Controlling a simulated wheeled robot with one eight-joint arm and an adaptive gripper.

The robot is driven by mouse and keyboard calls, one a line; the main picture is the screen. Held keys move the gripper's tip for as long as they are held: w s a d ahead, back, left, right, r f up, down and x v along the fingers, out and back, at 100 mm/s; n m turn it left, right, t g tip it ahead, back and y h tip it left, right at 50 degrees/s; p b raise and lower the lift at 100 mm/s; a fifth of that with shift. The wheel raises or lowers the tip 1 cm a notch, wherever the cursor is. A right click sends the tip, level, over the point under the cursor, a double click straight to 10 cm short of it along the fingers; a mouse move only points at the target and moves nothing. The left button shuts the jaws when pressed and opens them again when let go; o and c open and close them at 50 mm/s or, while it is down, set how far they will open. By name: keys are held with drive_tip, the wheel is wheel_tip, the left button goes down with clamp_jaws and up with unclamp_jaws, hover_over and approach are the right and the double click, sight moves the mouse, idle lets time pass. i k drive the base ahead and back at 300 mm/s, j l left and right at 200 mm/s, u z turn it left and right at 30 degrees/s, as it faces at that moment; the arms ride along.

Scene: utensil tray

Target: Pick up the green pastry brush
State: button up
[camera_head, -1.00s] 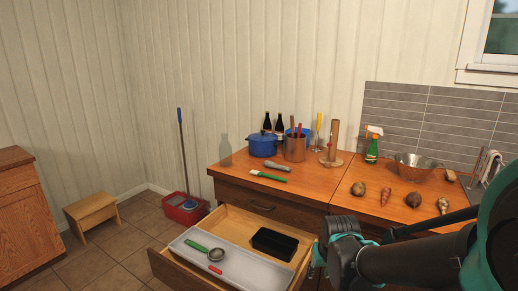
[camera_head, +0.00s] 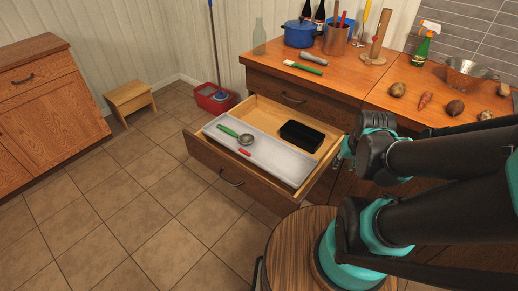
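The green pastry brush (camera_head: 303,67) lies flat on the wooden counter, near its front left edge. It has a green handle to the right and a pale head to the left. My gripper (camera_head: 345,154) is at the right end of the open drawer, in front of the counter, below and to the right of the brush and well apart from it. Its fingers are small and partly hidden by the arm, so I cannot tell whether they are open or shut.
The open drawer (camera_head: 197,142) holds a grey tray (camera_head: 281,163) with a green-handled scoop (camera_head: 235,134) and a black box (camera_head: 302,135). Behind the brush stand a blue pot (camera_head: 299,35) and a utensil holder (camera_head: 336,42). A grey-handled utensil (camera_head: 313,58) lies beside the brush.

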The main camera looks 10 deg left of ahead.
sight(290, 63)
drive_tip(key=i+l+u, duration=0.25)
drive_tip(key=l, duration=0.15)
drive_tip(key=l+u, duration=0.25)
drive_tip(key=i+l+u, duration=0.1)
drive_tip(key=l+u, duration=0.15)
drive_tip(key=l, duration=0.3)
